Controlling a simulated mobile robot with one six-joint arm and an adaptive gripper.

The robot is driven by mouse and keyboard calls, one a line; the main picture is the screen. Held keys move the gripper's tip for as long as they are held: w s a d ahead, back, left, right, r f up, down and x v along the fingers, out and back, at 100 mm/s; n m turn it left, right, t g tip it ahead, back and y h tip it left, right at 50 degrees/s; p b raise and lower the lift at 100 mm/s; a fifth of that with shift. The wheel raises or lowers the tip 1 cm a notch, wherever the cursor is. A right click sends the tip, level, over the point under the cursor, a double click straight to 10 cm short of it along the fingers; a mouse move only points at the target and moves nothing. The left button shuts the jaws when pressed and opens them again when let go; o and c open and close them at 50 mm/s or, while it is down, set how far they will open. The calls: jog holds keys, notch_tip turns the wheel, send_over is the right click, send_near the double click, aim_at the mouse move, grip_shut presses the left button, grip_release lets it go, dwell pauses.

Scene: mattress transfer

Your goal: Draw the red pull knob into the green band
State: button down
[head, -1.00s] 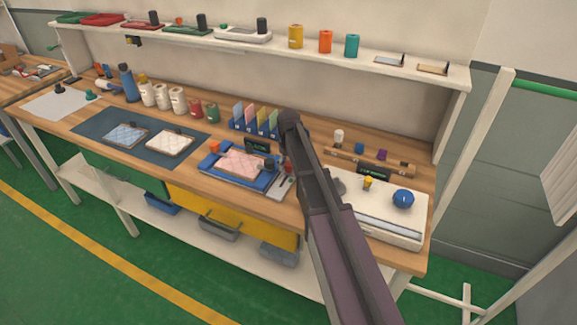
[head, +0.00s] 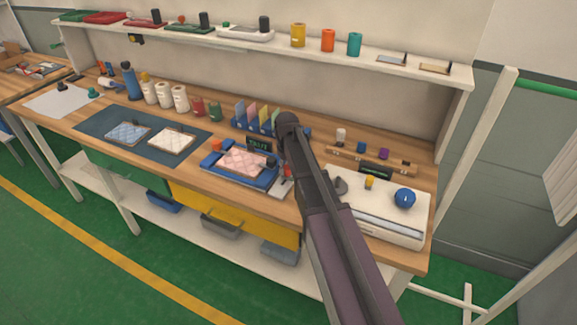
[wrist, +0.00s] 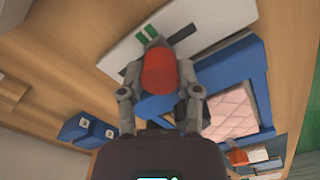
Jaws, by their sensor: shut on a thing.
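The red pull knob (wrist: 158,72) is a red cylinder standing over a white plate (wrist: 107,62). In the wrist view it sits between the two fingers of my gripper (wrist: 160,85), which is shut on it. Green marks (wrist: 147,33) show on the plate just beyond the knob; my gripper and the knob hide part of the plate. In the head view the red knob (head: 287,171) shows just left of my arm, at the right side of a blue tray (head: 211,163). My fingers are mostly hidden there.
The blue tray holds a pink quilted pad (head: 240,161), close to my gripper. A small dark display (head: 259,144) with green text stands behind it. A white box with a blue ball (head: 405,198) stands to the right. A rack of coloured cards (head: 252,115) is behind.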

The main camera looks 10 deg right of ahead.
jog(key=shift+c, duration=1.5)
grip_release()
jog(key=shift+w, duration=0.1)
jog(key=shift+w+d, duration=0.75)
jog(key=shift+w, duration=0.3)
jog(key=shift+w+d+r+p, duration=0.1)
jog(key=shift+r+p, duration=0.2)
jog(key=shift+p, duration=0.1)
notch_tip(320, 180, up, 13)
jog(key=p, duration=1.3)
jog(key=s+f+m+b, duration=0.2)
jog(key=s+f+b, duration=0.3)
jog(key=s, duration=0.7)
jog(key=s+f+m+b, duration=0.2)
jog(key=s+f+b, duration=0.3)
jog(key=s, duration=0.8)
jog(key=shift+s+d, duration=0.2)
jog(key=shift+d, duration=0.25)
